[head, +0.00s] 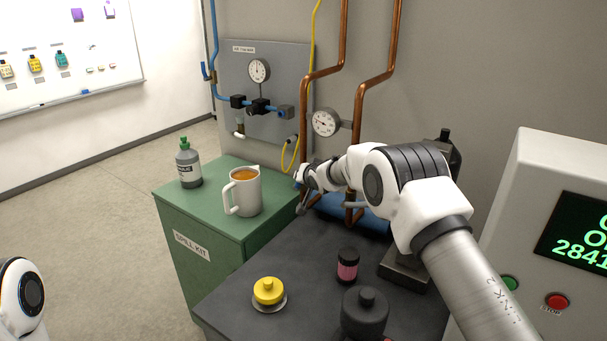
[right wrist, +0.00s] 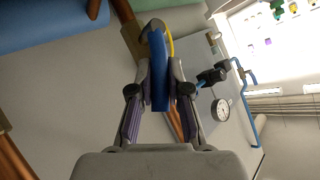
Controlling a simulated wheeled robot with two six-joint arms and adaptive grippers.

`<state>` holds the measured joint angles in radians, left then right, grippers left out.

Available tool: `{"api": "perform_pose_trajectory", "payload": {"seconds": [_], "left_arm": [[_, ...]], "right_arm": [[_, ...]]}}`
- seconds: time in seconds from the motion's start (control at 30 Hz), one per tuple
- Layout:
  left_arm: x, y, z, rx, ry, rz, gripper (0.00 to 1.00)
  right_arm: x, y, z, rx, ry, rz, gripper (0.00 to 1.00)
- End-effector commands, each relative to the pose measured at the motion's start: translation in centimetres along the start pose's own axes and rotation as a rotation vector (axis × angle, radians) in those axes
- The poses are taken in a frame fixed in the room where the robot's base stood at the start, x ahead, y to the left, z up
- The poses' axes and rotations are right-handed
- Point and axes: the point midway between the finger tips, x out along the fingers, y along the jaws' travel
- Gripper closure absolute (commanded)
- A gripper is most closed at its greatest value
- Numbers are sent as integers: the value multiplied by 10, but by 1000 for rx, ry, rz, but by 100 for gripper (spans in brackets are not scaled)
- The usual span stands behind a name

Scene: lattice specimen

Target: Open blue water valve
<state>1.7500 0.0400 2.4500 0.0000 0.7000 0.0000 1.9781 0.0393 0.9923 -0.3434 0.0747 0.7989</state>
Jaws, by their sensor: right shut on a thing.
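The blue valve handle (right wrist: 159,70) is a narrow blue piece upright between the fingers of my right gripper (right wrist: 159,88) in the right wrist view. The fingers are shut on it from both sides. In the head view my right gripper (head: 303,190) is at the copper pipes behind the dark table, and the handle is mostly hidden there by gripper and arm. My left gripper is out of view; only a white joint of my left arm shows at the lower left.
A green cabinet (head: 215,290) bears a mug (head: 246,192) and a grey bottle (head: 188,167) left of my right gripper. A gauge (head: 325,122) is close above.

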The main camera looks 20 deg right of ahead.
Motion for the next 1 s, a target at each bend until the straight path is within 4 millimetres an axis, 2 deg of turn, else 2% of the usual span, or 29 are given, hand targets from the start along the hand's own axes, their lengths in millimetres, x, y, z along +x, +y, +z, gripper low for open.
{"api": "perform_pose_trajectory", "payload": {"seconds": [0.27,0.3,0.37,0.77,0.87,1.0], "left_arm": [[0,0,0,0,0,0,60],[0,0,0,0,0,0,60],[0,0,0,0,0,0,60],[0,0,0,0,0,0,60],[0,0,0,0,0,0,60],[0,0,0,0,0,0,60]], "right_arm": [[0,0,-1,0,2,-1,100],[0,0,-1,0,2,-1,77],[0,0,-1,0,2,-1,58],[-5,-1,-1,1,0,-2,58],[-18,-1,-1,2,-2,-2,58],[-48,-1,-2,1,1,0,58]]}}
